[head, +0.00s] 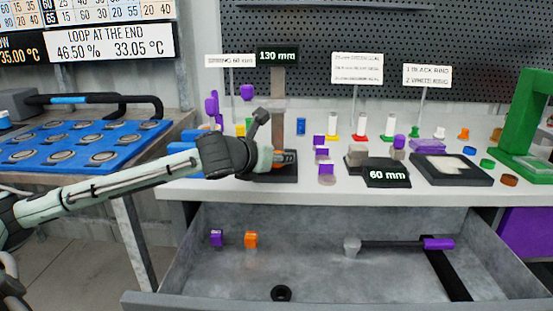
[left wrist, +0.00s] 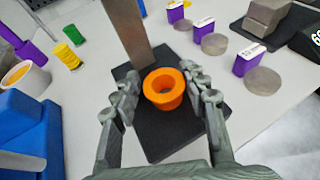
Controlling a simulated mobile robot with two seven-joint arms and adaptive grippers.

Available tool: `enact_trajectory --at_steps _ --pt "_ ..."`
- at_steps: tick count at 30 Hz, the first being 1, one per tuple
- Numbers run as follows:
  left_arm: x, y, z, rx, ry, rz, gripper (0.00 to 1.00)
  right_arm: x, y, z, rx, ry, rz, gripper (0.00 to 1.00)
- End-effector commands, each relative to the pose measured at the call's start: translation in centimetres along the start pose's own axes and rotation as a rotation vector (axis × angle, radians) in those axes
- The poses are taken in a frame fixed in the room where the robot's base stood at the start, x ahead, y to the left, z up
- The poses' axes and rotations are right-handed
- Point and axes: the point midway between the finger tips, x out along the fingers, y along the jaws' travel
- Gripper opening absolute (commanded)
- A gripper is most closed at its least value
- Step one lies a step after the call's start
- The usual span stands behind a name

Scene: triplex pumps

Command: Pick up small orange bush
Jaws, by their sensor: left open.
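A small orange bush (left wrist: 163,90), a ring with a flange and a central hole, sits on a black plate (left wrist: 150,143) at the foot of an upright bar. In the left wrist view it lies between the two fingers of my left gripper (left wrist: 162,95), which is open, with a gap visible on each side. In the head view my left gripper (head: 277,160) reaches in from the left over that plate, below the 130 mm sign (head: 277,56). A bit of the orange bush (head: 287,157) shows there, partly hidden by the gripper. My right gripper is not in view.
Purple-labelled grey discs (left wrist: 263,81) stand right of the plate; a blue part (left wrist: 30,130) stands left.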

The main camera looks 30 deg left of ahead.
Motion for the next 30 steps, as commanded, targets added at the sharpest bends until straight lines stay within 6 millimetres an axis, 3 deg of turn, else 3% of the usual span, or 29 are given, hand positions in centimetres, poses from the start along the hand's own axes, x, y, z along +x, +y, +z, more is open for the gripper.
enact_trajectory --at_steps 4,15,23,30 --pt "0.0 0.0 0.0 0.000 0.000 0.000 0.42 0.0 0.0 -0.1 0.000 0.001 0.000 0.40" --pt "0.0 0.0 0.0 0.000 0.000 0.000 0.00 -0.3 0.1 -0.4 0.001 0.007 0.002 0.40" --pt "-0.1 0.0 0.2 0.000 0.000 0.000 0.00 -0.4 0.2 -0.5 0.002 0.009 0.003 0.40" --pt "-0.8 0.0 2.0 0.000 -0.002 0.000 0.00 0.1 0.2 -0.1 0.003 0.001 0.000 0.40"
